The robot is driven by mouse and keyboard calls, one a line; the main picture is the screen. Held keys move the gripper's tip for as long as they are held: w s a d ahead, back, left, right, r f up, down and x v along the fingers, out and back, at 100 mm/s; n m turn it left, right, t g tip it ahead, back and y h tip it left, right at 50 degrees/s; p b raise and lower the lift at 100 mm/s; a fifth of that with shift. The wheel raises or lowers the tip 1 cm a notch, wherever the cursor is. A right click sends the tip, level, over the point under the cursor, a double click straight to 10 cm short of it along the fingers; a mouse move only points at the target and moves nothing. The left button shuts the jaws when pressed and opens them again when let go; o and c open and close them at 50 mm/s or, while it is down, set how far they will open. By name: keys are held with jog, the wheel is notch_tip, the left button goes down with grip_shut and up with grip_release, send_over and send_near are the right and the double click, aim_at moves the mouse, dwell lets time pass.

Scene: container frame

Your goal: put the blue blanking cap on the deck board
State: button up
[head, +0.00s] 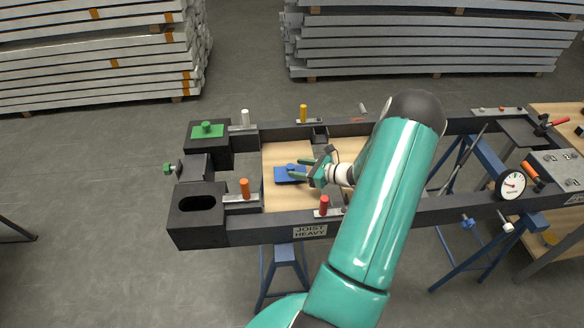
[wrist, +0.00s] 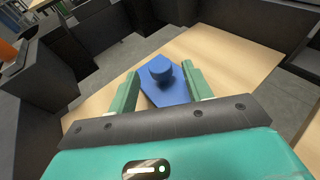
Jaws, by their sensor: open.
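The blue blanking cap (head: 290,174) is a flat blue plate with a round knob on top. It lies on the light wooden deck board (head: 280,200) inside the black frame. In the wrist view the cap (wrist: 161,80) sits between and just beyond the two green fingers of my gripper (wrist: 160,88). In the head view my gripper (head: 318,172) is low over the board, right beside the cap. The fingers are open, with a gap on each side of the knob. The wrist view also shows the board (wrist: 220,62) around the cap. Whether the fingers touch the cap's plate is hard to tell.
A green cap (head: 207,131) sits on the frame's back left corner block. The front left block (head: 198,203) has an open slot. A gauge (head: 511,184) is at right.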

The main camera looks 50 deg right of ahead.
jog(key=v, duration=0.8)
